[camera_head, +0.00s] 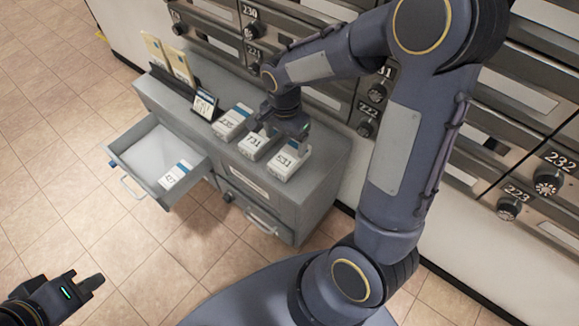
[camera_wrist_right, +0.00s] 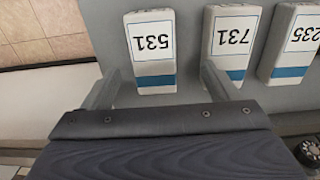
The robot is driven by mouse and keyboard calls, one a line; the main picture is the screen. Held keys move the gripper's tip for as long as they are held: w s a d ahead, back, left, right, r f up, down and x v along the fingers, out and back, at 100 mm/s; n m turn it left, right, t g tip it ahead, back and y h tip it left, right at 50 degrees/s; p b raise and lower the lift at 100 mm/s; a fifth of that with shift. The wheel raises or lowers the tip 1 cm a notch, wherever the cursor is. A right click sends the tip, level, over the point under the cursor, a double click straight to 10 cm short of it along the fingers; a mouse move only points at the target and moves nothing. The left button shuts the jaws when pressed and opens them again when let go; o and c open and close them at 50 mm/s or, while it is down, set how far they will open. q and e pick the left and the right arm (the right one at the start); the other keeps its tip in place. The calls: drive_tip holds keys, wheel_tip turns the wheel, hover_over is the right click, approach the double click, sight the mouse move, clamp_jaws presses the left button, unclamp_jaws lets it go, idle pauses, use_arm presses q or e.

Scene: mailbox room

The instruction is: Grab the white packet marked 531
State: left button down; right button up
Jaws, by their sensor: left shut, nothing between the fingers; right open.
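The white packet marked 531 (camera_head: 287,160) sits on the grey cabinet top, rightmost of a row of three. In the right wrist view the 531 packet (camera_wrist_right: 152,48), with its blue band, appears between the two finger lines, apart from both. My right gripper (camera_head: 292,130) is open and empty, just above the packets. In the right wrist view its fingers (camera_wrist_right: 162,72) show one left of 531 and one by the lower left edge of the 731 packet (camera_wrist_right: 233,45). Height above the packets is hard to tell. My left gripper (camera_head: 92,284) is shut and empty, low at left.
The 235 packet (camera_head: 232,122) stands beside 731. An open drawer (camera_head: 140,152) holds another white packet (camera_head: 175,174). A small dark stand with a card (camera_head: 204,104) and yellowish envelopes (camera_head: 180,62) are farther left. Mailboxes with knobs (camera_head: 547,183) line the wall behind.

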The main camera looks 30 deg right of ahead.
sight(288, 157)
wheel_tip(288, 157, down, 2)
drive_tip(key=shift+s+f+b, duration=0.1)
drive_tip(key=shift+b, duration=0.25)
drive_tip(key=f+b, duration=0.2)
drive_tip(key=f, duration=0.1)
drive_tip(key=f+b, duration=0.1)
drive_tip(key=f, duration=0.1)
drive_tip(key=shift+s+f, duration=0.1)
drive_tip(key=shift+s, duration=0.3)
drive_tip(key=c, duration=1.1)
drive_tip(key=shift+c, duration=0.2)
drive_tip(key=shift+r, duration=0.2)
